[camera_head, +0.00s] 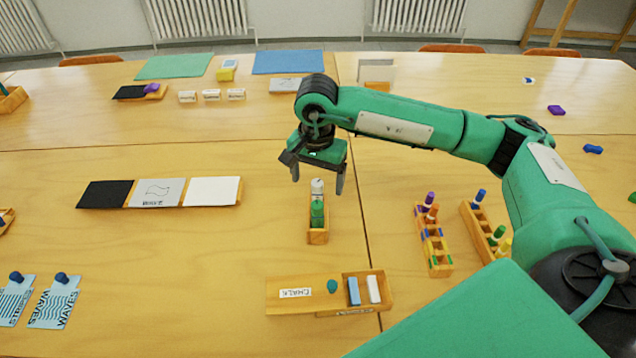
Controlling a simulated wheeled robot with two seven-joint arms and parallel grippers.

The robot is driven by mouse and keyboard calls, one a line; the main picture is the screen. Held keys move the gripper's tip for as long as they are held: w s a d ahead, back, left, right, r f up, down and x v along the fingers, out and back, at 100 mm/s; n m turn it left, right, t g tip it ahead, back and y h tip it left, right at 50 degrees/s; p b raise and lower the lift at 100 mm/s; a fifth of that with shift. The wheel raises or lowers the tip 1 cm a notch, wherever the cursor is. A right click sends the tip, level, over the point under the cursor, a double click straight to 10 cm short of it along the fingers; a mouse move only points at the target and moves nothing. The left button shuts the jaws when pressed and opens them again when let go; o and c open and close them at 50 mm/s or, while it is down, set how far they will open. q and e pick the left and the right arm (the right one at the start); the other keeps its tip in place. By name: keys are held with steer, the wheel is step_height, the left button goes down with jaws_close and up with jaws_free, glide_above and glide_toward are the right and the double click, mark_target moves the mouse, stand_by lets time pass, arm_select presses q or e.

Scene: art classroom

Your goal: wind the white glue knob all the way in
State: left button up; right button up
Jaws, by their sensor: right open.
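A white knob cannot be told apart at this size. My right gripper (318,180) is above the glue stick, pointing down, with its two fingers apart on either side of its top. The fingers do not visibly touch it. My left gripper is not in view.
A chalk box (290,296) with a green knob lies in front. Black, grey and white panels (212,191) lie to the left. The table between them is clear.

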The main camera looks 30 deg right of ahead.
steer(key=m, duration=0.4)
steer(key=shift+m+b, duration=0.3)
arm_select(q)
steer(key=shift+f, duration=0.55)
arm_select(e)
steer(key=m, duration=0.3)
arm_select(q)
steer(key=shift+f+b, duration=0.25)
steer(key=shift+b, duration=0.1)
arm_select(e)
steer(key=shift+c, duration=0.2)
steer(key=c, duration=1.5)
steer(key=shift+o, duration=0.2)
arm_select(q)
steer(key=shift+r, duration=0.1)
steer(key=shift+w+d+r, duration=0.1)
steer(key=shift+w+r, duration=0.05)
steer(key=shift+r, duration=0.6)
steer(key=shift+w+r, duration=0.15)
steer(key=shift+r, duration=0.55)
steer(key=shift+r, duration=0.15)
